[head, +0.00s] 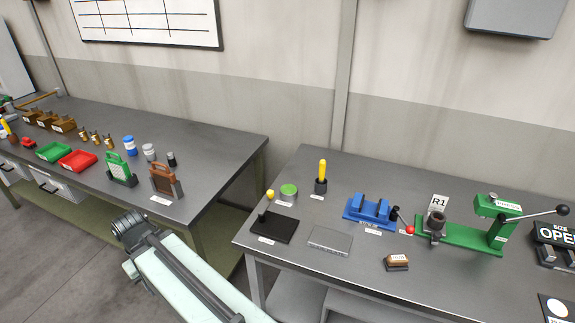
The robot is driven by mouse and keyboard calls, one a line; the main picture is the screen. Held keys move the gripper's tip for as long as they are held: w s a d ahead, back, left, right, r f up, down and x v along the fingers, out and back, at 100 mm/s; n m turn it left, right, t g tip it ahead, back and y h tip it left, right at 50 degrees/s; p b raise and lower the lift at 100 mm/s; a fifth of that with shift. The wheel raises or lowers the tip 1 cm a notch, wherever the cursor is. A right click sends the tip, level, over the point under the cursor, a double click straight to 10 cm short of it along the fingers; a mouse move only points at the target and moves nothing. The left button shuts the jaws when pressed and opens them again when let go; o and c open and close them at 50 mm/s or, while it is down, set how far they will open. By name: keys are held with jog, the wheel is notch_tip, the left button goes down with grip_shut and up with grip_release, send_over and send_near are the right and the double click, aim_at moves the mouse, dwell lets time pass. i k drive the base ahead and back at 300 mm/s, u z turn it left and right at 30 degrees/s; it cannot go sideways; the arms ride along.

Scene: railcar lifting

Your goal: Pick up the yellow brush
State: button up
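A yellow upright handle (322,169), which looks like the yellow brush, stands on the right-hand table towards the back. Its lower end meets a dark, short base or cup (320,187); I cannot tell whether this is a holder or the brush's own bristles. A small white label lies in front of it. Another yellow upright item (5,127) shows at the far left edge, too small to identify. My arm reaches in from the bottom, left of the right-hand table and well away from the yellow handle. I do not see gripper fingers.
Near the handle are a green-topped tin (288,192), a black plate with a yellow-knobbed post (271,227), a blue fixture (369,210) and a green press (480,232). A small brown block (397,263) lies in front. A gap separates the left table (225,150).

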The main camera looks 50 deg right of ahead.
aim_at(322, 163)
jog(key=z, duration=0.1)
jog(key=i, duration=1)
jog(key=z, duration=0.45)
jog(key=k, duration=0.75)
jog(key=z, duration=0.2)
jog(key=i, duration=0.75)
jog(key=u, duration=0.1)
